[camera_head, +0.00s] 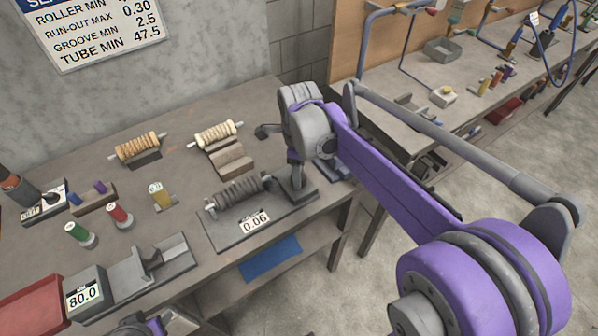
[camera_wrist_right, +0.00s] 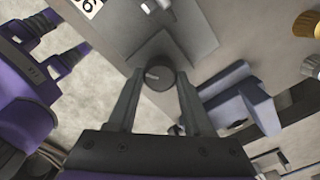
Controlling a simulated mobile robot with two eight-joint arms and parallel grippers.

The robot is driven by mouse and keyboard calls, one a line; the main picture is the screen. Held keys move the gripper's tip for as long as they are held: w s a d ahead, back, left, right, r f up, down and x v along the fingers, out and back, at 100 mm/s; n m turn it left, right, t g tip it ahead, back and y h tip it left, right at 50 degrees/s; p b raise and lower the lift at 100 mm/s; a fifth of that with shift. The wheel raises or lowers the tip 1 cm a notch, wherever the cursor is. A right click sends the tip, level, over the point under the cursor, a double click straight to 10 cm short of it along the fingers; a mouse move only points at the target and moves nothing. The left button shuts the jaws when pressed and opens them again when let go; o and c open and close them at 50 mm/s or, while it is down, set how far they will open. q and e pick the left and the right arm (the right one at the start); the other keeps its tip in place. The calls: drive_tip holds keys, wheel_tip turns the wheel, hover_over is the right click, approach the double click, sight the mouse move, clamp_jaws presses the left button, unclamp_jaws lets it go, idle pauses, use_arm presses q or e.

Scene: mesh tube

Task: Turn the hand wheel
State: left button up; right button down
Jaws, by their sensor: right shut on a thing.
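The hand wheel (camera_wrist_right: 160,79) is a small dark round knob with a light mark on its face, in the right wrist view. My right gripper (camera_wrist_right: 157,74) has its two grey fingers on either side of the wheel and is shut on it. In the head view the same gripper (camera_head: 294,158) reaches down over the right end of the roller fixture (camera_head: 215,231), whose label reads 0.06. There the gripper and wrist hide the wheel. A ribbed grey roller (camera_head: 238,193) lies across the fixture. Only a small part of my left arm shows at the bottom edge; its gripper is not visible.
Two ribbed tan rollers (camera_head: 217,134) on blocks stand behind the fixture. A gauge block (camera_head: 150,265) with an 80.0 label, several coloured spools (camera_head: 119,216) and a red tray (camera_head: 33,305) are to the left. A second bench (camera_head: 385,115) stands at right, with floor between.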

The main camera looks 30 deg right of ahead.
idle(0.4)
drive_tip(key=shift+c, duration=1.5)
unclamp_jaws()
wheel_tip(320, 180, up, 11)
drive_tip(key=shift+p, duration=0.35)
drive_tip(key=shift+f, duration=0.1)
drive_tip(key=s+a+f+n+t, duration=0.2)
drive_tip(key=s+f+n, duration=0.5)
drive_tip(key=n, duration=0.6)
drive_tip(key=s+a+f+n+t, duration=0.3)
drive_tip(key=s+f+n, duration=0.5)
drive_tip(key=n, duration=0.5)
drive_tip(key=shift+s+a, duration=0.15)
drive_tip(key=shift+a, duration=0.6)
